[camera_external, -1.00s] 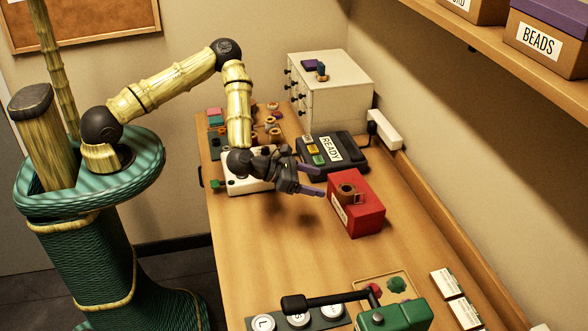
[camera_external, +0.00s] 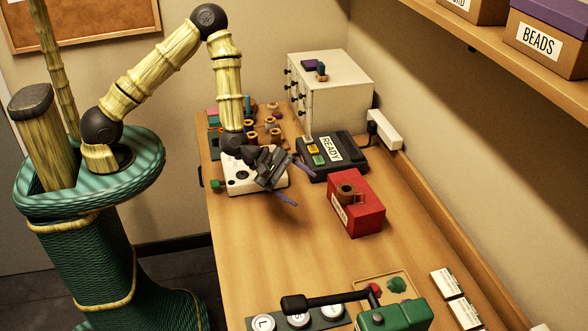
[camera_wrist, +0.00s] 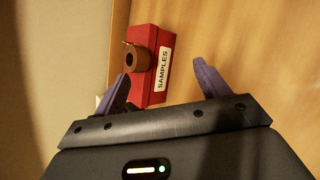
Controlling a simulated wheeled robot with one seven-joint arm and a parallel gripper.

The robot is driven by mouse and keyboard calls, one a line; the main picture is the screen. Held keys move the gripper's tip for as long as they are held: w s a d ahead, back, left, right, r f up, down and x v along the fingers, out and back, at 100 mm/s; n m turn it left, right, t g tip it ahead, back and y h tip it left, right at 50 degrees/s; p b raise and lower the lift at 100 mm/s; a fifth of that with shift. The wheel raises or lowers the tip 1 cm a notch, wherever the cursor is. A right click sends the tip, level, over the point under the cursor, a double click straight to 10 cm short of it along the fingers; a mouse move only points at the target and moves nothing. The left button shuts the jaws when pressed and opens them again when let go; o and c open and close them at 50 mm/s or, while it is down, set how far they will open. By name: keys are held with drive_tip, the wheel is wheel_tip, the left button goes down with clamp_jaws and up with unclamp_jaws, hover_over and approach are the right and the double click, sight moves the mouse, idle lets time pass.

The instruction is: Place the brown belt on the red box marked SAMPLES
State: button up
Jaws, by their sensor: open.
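The red box (camera_external: 362,218) stands on the table, and its SAMPLES label shows in the wrist view, where the box (camera_wrist: 150,40) lies ahead of my fingers. The brown belt (camera_external: 346,191) is rolled into a coil and rests on top of the red box; the coil also shows in the wrist view (camera_wrist: 138,60). My gripper (camera_external: 292,183) is open and empty, to the left of the red box and apart from it, above the table beside the white device. In the wrist view my purple fingers (camera_wrist: 162,85) are spread wide with nothing between them.
A black device marked READY (camera_external: 346,163) sits behind the red box. A white device (camera_external: 240,183) is under my wrist, with several small coils (camera_external: 272,128) beyond it. A white drawer cabinet (camera_external: 340,95) stands at the back.

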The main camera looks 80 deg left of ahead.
drive_tip(key=s+a+r+m+g+y, duration=0.2)
drive_tip(key=s+a+r+m, duration=0.4)
drive_tip(key=s+m, duration=0.4)
drive_tip(key=s+a+r+m+g+y, duration=0.2)
drive_tip(key=s+a+r+m+g, duration=0.3)
drive_tip(key=s+a+m, duration=0.4)
drive_tip(key=shift+s+a+r+m+y, duration=0.3)
drive_tip(key=shift+s+r+m, duration=0.3)
drive_tip(key=shift+m, duration=0.4)
